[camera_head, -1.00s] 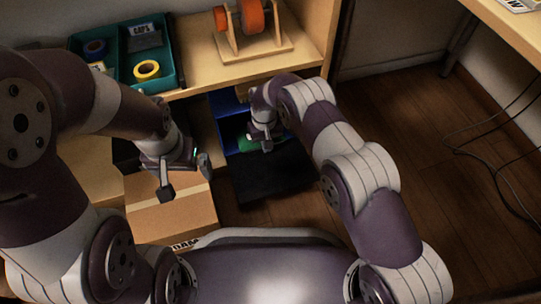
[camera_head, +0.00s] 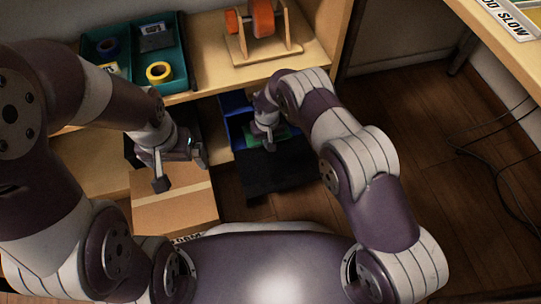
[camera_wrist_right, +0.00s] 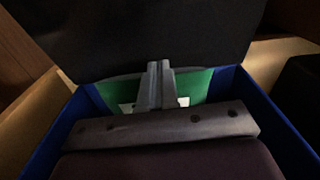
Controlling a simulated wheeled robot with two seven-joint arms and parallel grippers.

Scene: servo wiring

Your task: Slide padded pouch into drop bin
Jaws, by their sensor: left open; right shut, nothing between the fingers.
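A green item, which may be the padded pouch (camera_head: 283,131), lies inside a blue bin (camera_head: 235,104) below the shelf. In the right wrist view the green item (camera_wrist_right: 197,86) shows behind my fingertips, between the blue walls (camera_wrist_right: 285,125). A black panel (camera_head: 275,175) extends from the bin's near side. My right gripper (camera_head: 266,143) is shut and empty at the bin, close to the green item; I cannot tell whether they touch. My left gripper (camera_head: 181,169) is open and empty above a cardboard box (camera_head: 175,212).
A shelf above the bin holds a teal tray (camera_head: 187,85) with tape rolls and a wooden stand with an orange spool (camera_head: 263,18). A table edge (camera_head: 500,45) is at the upper right. Cables lie on the right; the wooden floor (camera_head: 440,160) is mostly clear.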

